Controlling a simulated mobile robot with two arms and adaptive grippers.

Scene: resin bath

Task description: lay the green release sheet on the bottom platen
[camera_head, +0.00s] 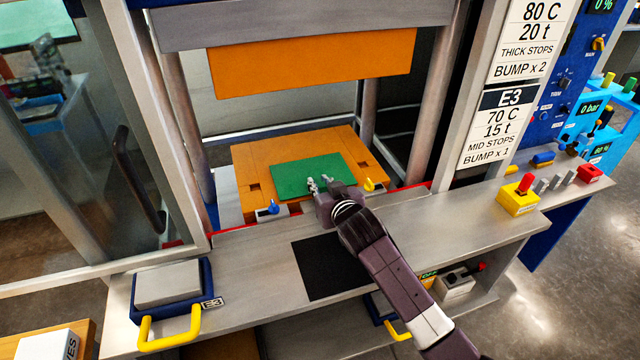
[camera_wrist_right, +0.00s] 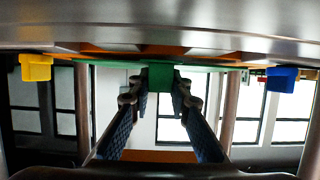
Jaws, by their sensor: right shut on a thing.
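The green release sheet (camera_head: 300,175) is level over the orange bottom platen (camera_head: 258,150), inside its edges. I cannot tell whether it touches the platen all over or sits slightly above it. My right gripper (camera_head: 322,187) is at the sheet's front edge, shut on it. In the right wrist view the fingers (camera_wrist_right: 160,92) close on a green tab (camera_wrist_right: 160,76), and the sheet shows edge-on as a thin line. The orange upper platen (camera_head: 312,62) hangs well above. My left gripper is not in view.
A blue stop (camera_head: 272,208) and a yellow stop (camera_head: 371,185) stand at the platen's front. Press columns (camera_head: 190,125) flank the opening.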

